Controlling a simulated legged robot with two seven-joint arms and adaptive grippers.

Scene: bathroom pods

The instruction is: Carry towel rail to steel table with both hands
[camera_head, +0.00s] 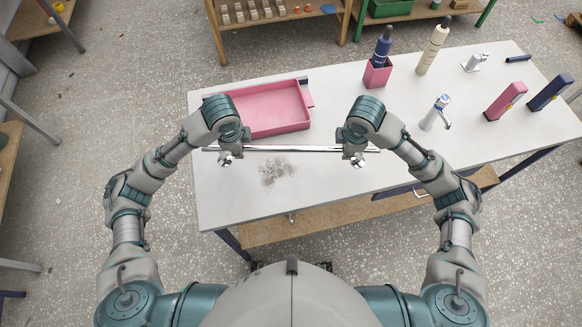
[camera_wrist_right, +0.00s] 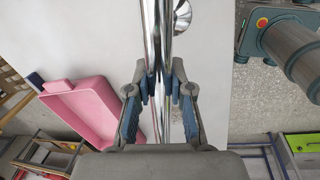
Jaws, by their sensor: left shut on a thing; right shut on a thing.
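The towel rail (camera_head: 290,149) is a shiny chrome bar. It runs level from left to right over the front part of the white-topped table (camera_head: 330,190). My left gripper (camera_head: 229,148) is shut on it near its left end. My right gripper (camera_head: 353,146) is shut on it near its right end. In the right wrist view the rail (camera_wrist_right: 157,40) runs between the fingers of my right gripper (camera_wrist_right: 160,90). A rounded chrome mount shows at each gripped end. I cannot tell whether the rail touches the tabletop.
A pink tray (camera_head: 270,108) lies just behind the rail on the left. A chrome tap (camera_head: 436,112), a pink cup (camera_head: 377,73) with a dark blue bottle and a cream bottle (camera_head: 432,48) stand to the right. A grey smudge (camera_head: 276,170) marks the tabletop. The front right tabletop is clear.

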